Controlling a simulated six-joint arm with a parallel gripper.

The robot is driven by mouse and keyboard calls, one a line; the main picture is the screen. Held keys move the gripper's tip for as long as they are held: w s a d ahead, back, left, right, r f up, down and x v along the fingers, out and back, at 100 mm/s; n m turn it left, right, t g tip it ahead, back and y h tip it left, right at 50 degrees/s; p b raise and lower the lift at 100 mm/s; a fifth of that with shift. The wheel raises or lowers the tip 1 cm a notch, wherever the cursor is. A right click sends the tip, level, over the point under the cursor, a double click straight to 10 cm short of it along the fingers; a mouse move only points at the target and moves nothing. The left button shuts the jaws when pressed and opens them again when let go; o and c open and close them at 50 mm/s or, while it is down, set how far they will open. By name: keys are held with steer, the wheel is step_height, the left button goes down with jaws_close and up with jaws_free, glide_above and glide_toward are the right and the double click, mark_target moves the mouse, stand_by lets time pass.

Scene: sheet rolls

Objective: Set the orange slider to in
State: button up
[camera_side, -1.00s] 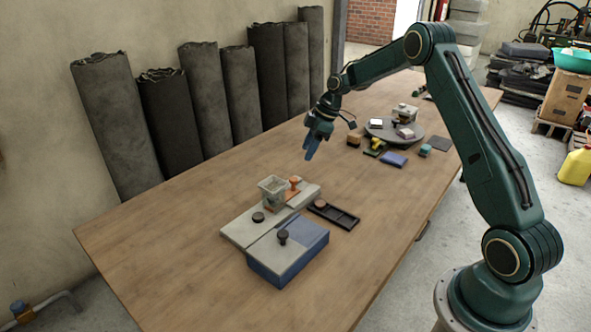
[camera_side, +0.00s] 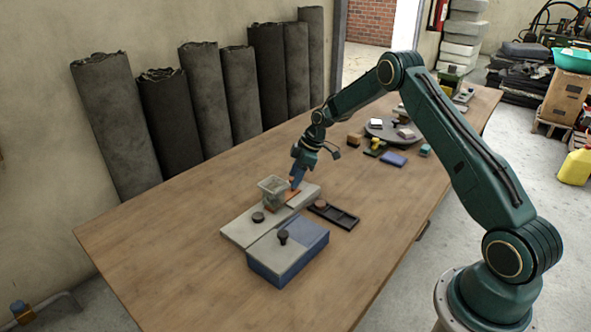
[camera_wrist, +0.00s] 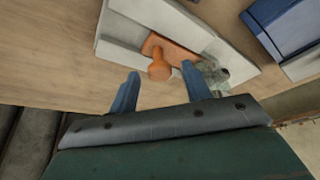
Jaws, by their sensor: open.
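The orange slider (camera_wrist: 160,65) has an upright knob on an orange plate (camera_wrist: 178,52), set in a grey panel (camera_wrist: 133,12). In the side view the orange plate (camera_side: 292,196) shows only in part, as my gripper hides the knob. My gripper (camera_side: 295,184) is over the slider. In the wrist view its two blue fingers are apart (camera_wrist: 160,90), and the knob shows between and just beyond their tips. The gripper is open and empty. I cannot tell whether a finger touches the knob.
A clear container (camera_side: 271,190) stands on the panel close beside the slider. A blue box (camera_side: 300,262) with a grey top and a black tray (camera_side: 335,214) are near. The wooden table's left part (camera_side: 150,235) is clear.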

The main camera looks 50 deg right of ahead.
mark_target(290, 195)
steer(key=shift+c, duration=0.5)
jaws_close()
steer(key=shift+a, duration=1.55)
steer(key=shift+o, duration=0.5)
jaws_free()
steer(key=shift+a, duration=0.1)
